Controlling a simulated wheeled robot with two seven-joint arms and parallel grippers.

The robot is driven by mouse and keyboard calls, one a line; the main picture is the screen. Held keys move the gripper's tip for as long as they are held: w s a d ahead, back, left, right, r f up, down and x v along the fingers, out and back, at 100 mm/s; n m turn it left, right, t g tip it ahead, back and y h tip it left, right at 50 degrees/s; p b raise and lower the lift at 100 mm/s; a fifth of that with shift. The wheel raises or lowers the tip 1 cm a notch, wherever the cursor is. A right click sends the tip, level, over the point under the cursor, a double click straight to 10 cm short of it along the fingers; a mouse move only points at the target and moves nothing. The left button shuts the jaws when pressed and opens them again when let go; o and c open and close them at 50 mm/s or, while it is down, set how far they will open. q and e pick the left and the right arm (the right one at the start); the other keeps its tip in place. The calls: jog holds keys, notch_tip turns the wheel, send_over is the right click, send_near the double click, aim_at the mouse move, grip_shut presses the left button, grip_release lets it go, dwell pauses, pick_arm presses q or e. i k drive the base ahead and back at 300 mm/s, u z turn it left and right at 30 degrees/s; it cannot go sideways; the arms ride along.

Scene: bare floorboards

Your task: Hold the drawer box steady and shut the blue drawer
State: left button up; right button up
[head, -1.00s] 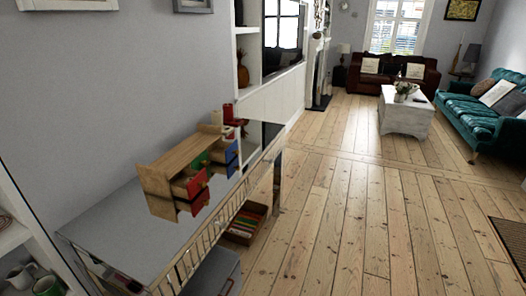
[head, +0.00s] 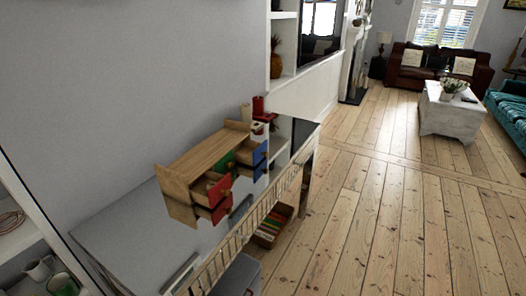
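The wooden drawer box (head: 203,152) stands on a grey-topped cabinet (head: 120,225) against the wall, left of centre in the head view. Its fronts face right, toward the room. The blue drawer fronts (head: 260,155) are at the far end, and they stick out from the box. Red drawer fronts (head: 219,192) at the near end also stick out. A green front (head: 228,161) shows between them, partly hidden. How far each drawer is open is hard to tell at this size. Neither of my grippers is in view, and nothing touches the box.
Red and white cylinders (head: 258,106) stand behind the box. A slatted rail (head: 235,255) runs along the cabinet's front edge. A crate of coloured items (head: 273,222) sits below it. Shelves with mugs (head: 62,284) are at lower left. The floorboards (head: 380,220) to the right are clear.

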aim_at(249, 152)
jog(key=z, duration=0.4)
jog(key=k, duration=0.5)
jog(key=z, duration=0.8)
jog(key=i, duration=1.2)
jog(key=u, duration=1)
jog(key=i, duration=0.85)
jog(key=u, duration=1)
